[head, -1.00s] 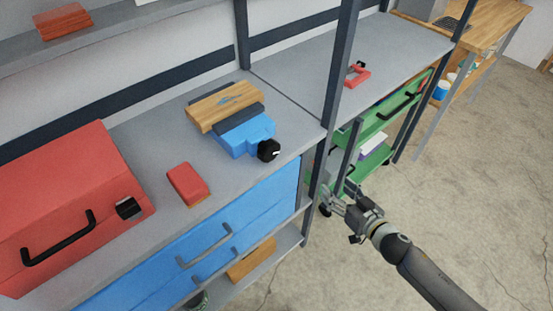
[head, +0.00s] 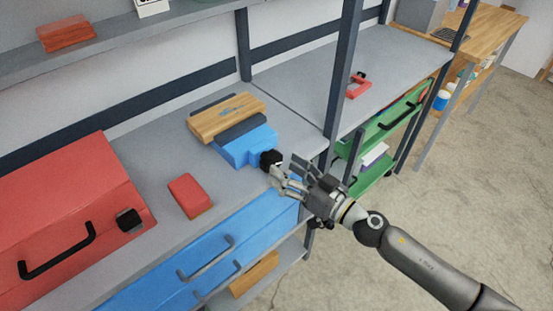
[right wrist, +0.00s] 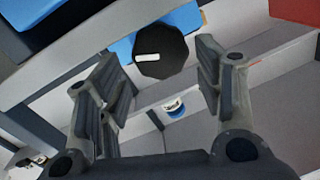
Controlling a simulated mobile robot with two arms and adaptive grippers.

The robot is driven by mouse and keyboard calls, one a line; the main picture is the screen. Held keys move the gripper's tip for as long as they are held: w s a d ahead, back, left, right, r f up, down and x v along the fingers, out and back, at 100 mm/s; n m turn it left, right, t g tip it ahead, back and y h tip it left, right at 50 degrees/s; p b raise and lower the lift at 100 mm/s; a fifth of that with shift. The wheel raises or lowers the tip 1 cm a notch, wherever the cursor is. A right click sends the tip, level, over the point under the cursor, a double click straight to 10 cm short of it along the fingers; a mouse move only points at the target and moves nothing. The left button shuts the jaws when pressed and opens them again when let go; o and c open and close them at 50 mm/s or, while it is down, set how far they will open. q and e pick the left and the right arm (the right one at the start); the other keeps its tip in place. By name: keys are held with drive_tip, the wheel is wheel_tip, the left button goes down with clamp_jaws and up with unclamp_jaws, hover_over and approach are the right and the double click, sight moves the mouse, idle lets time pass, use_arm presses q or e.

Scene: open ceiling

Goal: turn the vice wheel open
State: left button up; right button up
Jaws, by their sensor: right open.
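The blue vice (head: 243,146) sits on the grey workbench, with a wooden board (head: 227,116) between its jaws. Its black wheel (head: 268,160) faces the bench's front edge. My right gripper (head: 286,177) is open just in front of the wheel. In the right wrist view, the black wheel (right wrist: 161,51) with its white mark shows near the fingertip end, between the two open fingers (right wrist: 155,75). The fingers look apart from the wheel on both sides. My left gripper is not in view.
A red toolbox (head: 70,220) and a small red block (head: 190,195) stand on the bench left of the vice. A dark post (head: 343,70) rises right of the vice. Blue drawers (head: 215,250) with handles lie below the bench edge.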

sight(275, 163)
drive_tip(key=x, duration=0.3)
drive_tip(key=shift+w+a, duration=0.35)
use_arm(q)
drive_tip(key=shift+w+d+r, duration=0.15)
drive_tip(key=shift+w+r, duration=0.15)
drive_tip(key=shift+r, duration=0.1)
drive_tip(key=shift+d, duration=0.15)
use_arm(e)
drive_tip(key=shift+c, duration=0.3)
drive_tip(key=c, duration=0.7)
drive_tip(key=shift+r+n+p, duration=0.2)
drive_tip(key=shift+n+p, duration=1.3)
drive_tip(key=shift+p, duration=0.15)
drive_tip(key=shift+n+p, duration=0.65)
drive_tip(key=shift+n, duration=0.15)
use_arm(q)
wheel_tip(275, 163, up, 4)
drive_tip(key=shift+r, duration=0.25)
use_arm(e)
drive_tip(key=shift+s+f+n+h, duration=0.1)
drive_tip(key=shift+f+n+h, duration=0.05)
drive_tip(key=shift+n+h, duration=0.2)
